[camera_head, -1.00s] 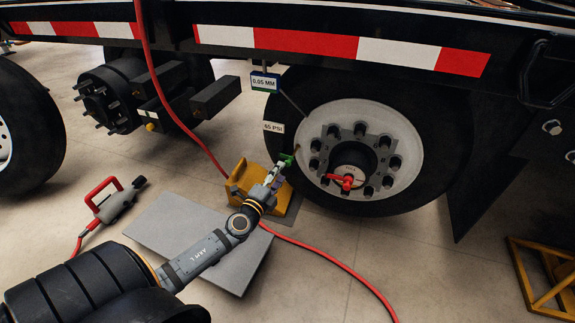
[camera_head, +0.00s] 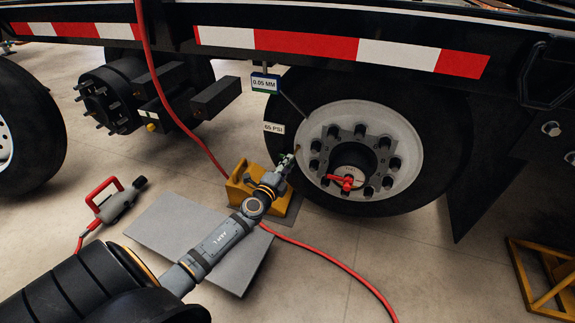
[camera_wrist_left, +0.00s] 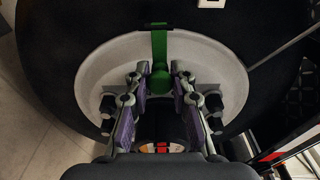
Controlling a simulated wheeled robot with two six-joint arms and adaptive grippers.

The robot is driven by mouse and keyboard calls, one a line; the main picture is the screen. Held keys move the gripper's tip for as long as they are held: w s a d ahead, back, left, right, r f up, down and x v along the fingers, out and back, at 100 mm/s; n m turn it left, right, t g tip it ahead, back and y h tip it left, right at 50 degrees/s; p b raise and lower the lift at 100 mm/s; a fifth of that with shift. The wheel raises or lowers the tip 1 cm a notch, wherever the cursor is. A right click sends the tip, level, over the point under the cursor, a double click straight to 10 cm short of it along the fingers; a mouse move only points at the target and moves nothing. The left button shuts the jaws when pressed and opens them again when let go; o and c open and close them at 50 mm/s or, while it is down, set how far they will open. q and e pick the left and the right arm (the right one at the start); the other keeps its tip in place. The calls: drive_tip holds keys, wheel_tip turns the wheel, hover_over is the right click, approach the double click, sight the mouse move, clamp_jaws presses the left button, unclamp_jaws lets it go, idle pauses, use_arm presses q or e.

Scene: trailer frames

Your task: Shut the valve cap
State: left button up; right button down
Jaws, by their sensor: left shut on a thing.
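The green valve cap (camera_wrist_left: 160,48) shows in the left wrist view as a green strap with a rounded lower end, in front of the pale wheel rim (camera_wrist_left: 100,62). My left gripper (camera_wrist_left: 162,72) is shut on its rounded end, with a fingertip on each side. In the head view my left gripper (camera_head: 286,163) is at the left edge of the wheel rim (camera_head: 412,150), close to the short valve stem (camera_head: 297,149). Little green shows there, because the gripper hides most of the cap. I cannot tell how the cap sits on the stem. My right gripper is not in view.
A red fitting (camera_head: 347,182) sits on the wheel hub. A yellow chock (camera_head: 236,186) stands below the gripper beside the tire (camera_head: 455,150). A red hose (camera_head: 330,258) crosses the floor. A grey plate (camera_head: 160,225) and a red-handled tool (camera_head: 117,203) lie at left.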

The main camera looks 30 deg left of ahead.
use_arm(q)
drive_tip(key=shift+w+d+r+n+y+p, duration=0.1)
drive_tip(key=shift+w+r+n+y+p, duration=0.1)
drive_tip(key=shift+n+y+p, duration=0.4)
clamp_jaws()
drive_tip(key=shift+w+f+g+y, duration=0.15)
drive_tip(key=shift+g+y, duration=0.15)
drive_tip(key=shift+y, duration=0.4)
drive_tip(key=o, duration=1)
unclamp_jaws()
drive_tip(key=v, duration=1.2)
drive_tip(key=shift+d+f, duration=0.1)
drive_tip(key=shift+n, duration=0.3)
